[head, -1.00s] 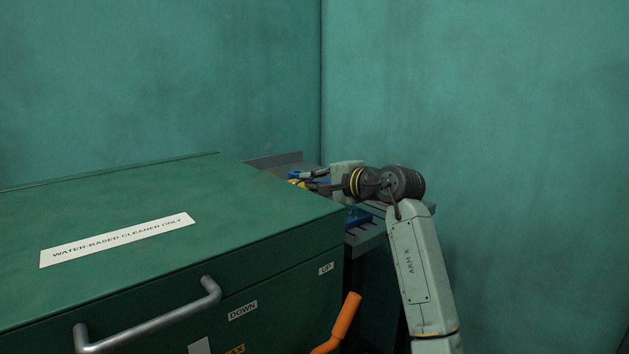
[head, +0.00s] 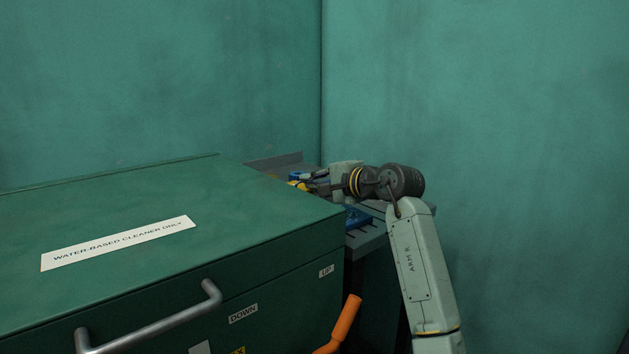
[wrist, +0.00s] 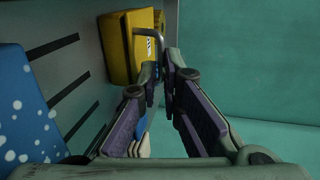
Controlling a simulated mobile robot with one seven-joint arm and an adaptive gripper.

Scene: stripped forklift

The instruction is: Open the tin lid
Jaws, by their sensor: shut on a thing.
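The yellow tin (wrist: 128,48) stands at the top middle of the wrist view, with a grey bent metal handle (wrist: 150,31) on its face. In the head view only a small yellow patch (head: 298,184) of it shows past the green cabinet. My gripper (wrist: 166,72) has its fingertips at the lower end of the handle and is shut on it; the fingers hide the exact contact. In the head view my gripper (head: 312,184) reaches left over the bench beside the yellow patch. I cannot tell how far the lid stands open.
A green cabinet (head: 110,220) with a bar handle fills the left front. An orange lever (head: 345,320) sticks up at its right. A slotted grey bench (wrist: 75,45) lies under my gripper. A blue white-spotted thing (wrist: 25,105) is at its left. Green walls stand behind.

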